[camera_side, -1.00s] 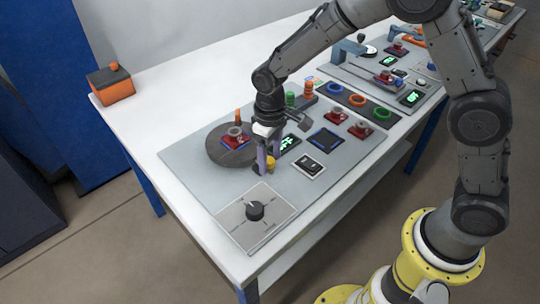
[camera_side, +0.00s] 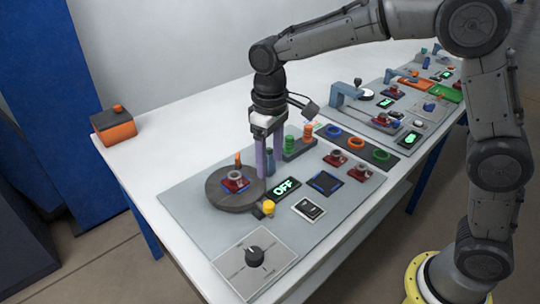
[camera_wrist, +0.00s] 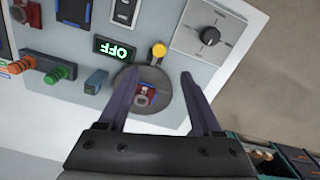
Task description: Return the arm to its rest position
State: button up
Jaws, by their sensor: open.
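My gripper (camera_side: 268,160) is open and empty, pointing down above the board beside the round dark turntable (camera_side: 236,203). In the wrist view my gripper's two purple fingers (camera_wrist: 164,80) are spread wide, with the turntable (camera_wrist: 172,112) and a red and grey part on it (camera_wrist: 145,94) seen between them. My arm reaches in from the right over the table. The yellow button (camera_side: 268,207) stands clear of the fingers, near a display reading OFF (camera_side: 286,187).
A black knob (camera_side: 254,256) sits on the front plate. Green and orange pegs (camera_side: 299,142) stand just behind my gripper. An orange box (camera_side: 116,127) lies at the table's left corner. Coloured rings (camera_side: 357,142) and a blue clamp device (camera_side: 347,92) are farther right. The table's back-left surface is clear.

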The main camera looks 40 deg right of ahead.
jog(key=shift+d+r, duration=0.1)
jog(key=shift+r, duration=0.15)
jog(key=s+d+r+m+t, duration=0.2)
jog(key=s+d+r+t, duration=0.1)
jog(key=s+d+r, duration=0.65)
jog(key=s+d+f+t, duration=0.1)
jog(key=s+f, duration=0.1)
jog(key=s, duration=0.5)
jog(key=s+f+m+t, duration=0.1)
jog(key=s+f, duration=0.1)
jog(key=s, duration=0.6)
jog(key=shift+d+f+t, duration=0.3)
jog(key=shift+d+f, duration=0.05)
jog(key=shift+d, duration=0.05)
dwell(1.1)
